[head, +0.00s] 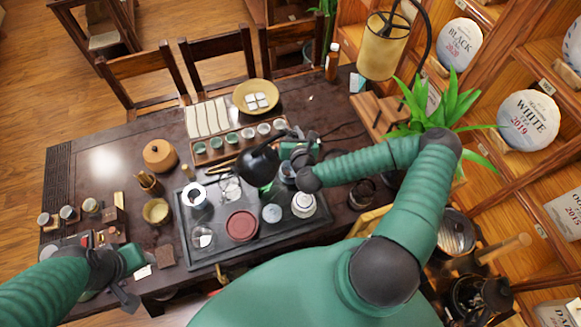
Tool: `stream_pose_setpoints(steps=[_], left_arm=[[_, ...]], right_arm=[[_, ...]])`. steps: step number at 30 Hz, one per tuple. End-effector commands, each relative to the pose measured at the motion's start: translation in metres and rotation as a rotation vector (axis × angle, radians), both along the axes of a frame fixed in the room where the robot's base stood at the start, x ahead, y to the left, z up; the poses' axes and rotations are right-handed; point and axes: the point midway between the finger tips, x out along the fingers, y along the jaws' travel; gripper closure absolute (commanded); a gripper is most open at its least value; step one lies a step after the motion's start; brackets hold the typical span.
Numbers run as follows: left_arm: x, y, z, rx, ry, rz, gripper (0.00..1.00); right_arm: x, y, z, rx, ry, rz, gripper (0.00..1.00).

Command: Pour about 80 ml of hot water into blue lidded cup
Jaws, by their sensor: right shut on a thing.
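A black kettle (258,166) is held over the back of the dark tea tray (178,222). My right gripper (291,150) is shut on the kettle, at its right side; the fingers are partly hidden. No water stream can be made out. A pale blue round lidded piece (272,213), which may be the blue lidded cup, stands on the tray in front of the kettle, apart from it. A white lidded cup (303,205) stands to its right. My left gripper (128,280) is low at the front left, away from these; its finger gap is not clear.
A dark red round dish (241,226), a white cup (194,195) and glass vessels share the tray. Behind is a rack of green and white cups (232,139). A plant (440,105) and lamp (383,45) stand right. The table's back left is mostly clear.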

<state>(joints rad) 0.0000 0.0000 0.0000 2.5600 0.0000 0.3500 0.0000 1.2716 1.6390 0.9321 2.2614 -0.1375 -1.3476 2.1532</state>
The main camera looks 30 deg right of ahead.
Motion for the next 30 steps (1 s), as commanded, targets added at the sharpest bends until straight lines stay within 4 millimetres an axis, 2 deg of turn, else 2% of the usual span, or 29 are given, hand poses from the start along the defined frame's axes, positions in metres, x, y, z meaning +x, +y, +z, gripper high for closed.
stream_pose_setpoints(steps=[8, 30], left_arm=[[0.0000, 0.0000, 0.0027, 0.000, 0.000, 0.000, 0.59], [0.0000, 0.0000, 0.0002, 0.000, 0.000, 0.000, 0.59]], right_arm=[[0.0012, 0.0077, 0.0051, -0.006, -0.006, 0.003, 1.00], [0.0007, 0.0023, 0.0021, 0.010, -0.011, 0.003, 1.00]])
